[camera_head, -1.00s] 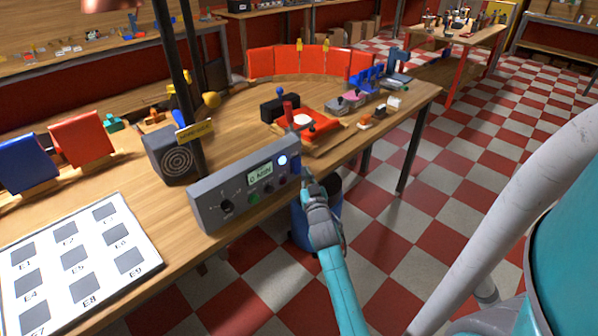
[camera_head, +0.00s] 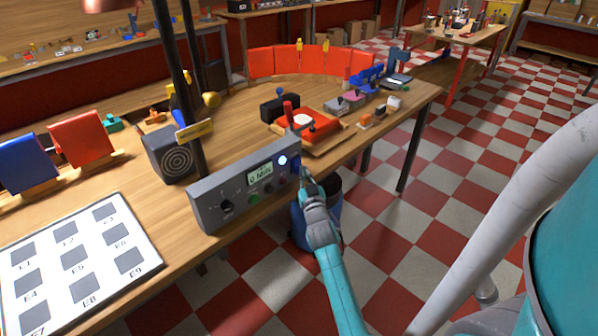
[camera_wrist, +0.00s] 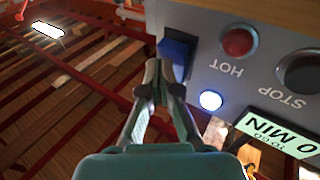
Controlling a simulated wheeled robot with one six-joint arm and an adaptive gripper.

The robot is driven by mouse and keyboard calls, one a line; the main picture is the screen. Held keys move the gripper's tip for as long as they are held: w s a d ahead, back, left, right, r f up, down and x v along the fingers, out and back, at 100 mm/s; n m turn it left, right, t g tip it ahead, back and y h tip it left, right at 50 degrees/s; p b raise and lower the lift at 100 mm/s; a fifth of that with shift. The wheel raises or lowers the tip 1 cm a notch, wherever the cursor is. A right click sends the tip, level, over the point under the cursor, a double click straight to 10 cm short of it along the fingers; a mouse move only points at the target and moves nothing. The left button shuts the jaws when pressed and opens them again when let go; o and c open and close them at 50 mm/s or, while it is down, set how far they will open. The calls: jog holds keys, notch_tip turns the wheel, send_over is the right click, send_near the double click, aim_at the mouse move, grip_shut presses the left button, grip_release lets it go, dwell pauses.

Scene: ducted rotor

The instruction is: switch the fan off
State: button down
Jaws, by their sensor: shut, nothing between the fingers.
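A grey control box (camera_head: 225,193) stands at the front edge of the wooden table. It has a dial, several buttons, a green display (camera_head: 260,175) and a lit bluish-white lamp (camera_head: 282,160). In the wrist view the lamp (camera_wrist: 210,100) is lit and the display (camera_wrist: 278,133) includes "0 MIN". A blue rocker switch (camera_wrist: 176,55) sits on the panel by the red HOT button (camera_wrist: 238,42). My gripper (camera_wrist: 157,78) is shut and empty, its tips right at the switch; I cannot tell whether they touch. In the head view my gripper (camera_head: 305,177) is at the box's right end.
A grey box with a round ringed grille (camera_head: 177,161) stands behind the control box, beside a black post (camera_head: 180,90). A white board with grey squares (camera_head: 75,260) lies at the left. A blue bin (camera_head: 325,218) stands below the table, behind my arm.

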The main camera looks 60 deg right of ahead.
jog(key=shift+w+d+f, duration=0.1)
jog(key=shift+w+f, duration=0.1)
jog(key=shift+w, duration=0.15)
dwell(0.7)
jog(key=shift+s+r, duration=0.4)
jog(key=shift+s, duration=0.35)
jog(key=shift+a, duration=0.2)
jog(key=s, duration=0.1)
jog(key=s+r, duration=0.1)
jog(key=s, duration=0.1)
jog(key=s+a+r, duration=0.1)
jog(key=shift+s, duration=0.25)
dwell(0.8)
